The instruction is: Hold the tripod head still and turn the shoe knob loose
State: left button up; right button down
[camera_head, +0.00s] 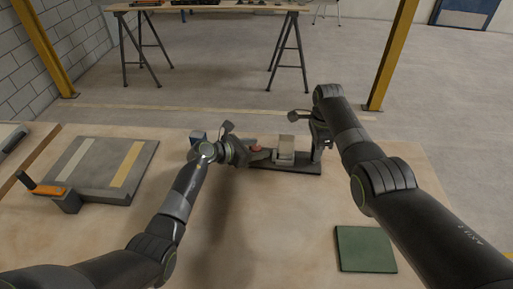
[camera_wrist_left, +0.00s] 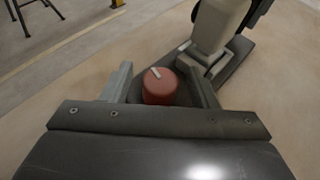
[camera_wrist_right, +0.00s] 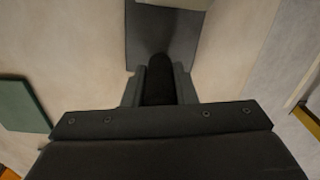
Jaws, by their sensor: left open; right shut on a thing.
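The tripod head (camera_head: 285,150) is a pale grey block on a dark base plate (camera_head: 297,168) at the table's far middle. It also shows in the left wrist view (camera_wrist_left: 219,25). The red shoe knob (camera_head: 256,147) is on its left side. In the left wrist view the round knob (camera_wrist_left: 160,90) has a pale mark on top and sits between the fingers of my left gripper (camera_wrist_left: 160,80), which are open with gaps either side. My right gripper (camera_wrist_right: 159,78) is shut on a dark handle (camera_wrist_right: 158,82) at the plate's right end. The handle's lower part is hidden.
A green mat (camera_head: 365,250) lies at front right. The front middle is clear.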

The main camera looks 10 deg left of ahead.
pick_arm(q)
jog(key=shift+w+d, duration=0.15)
jog(key=c, duration=1)
jog(key=shift+f+n+t+y, duration=0.15)
jog(key=shift+n+t+y, duration=0.95)
jog(key=shift+n+y, duration=0.35)
jog(key=o, duration=1)
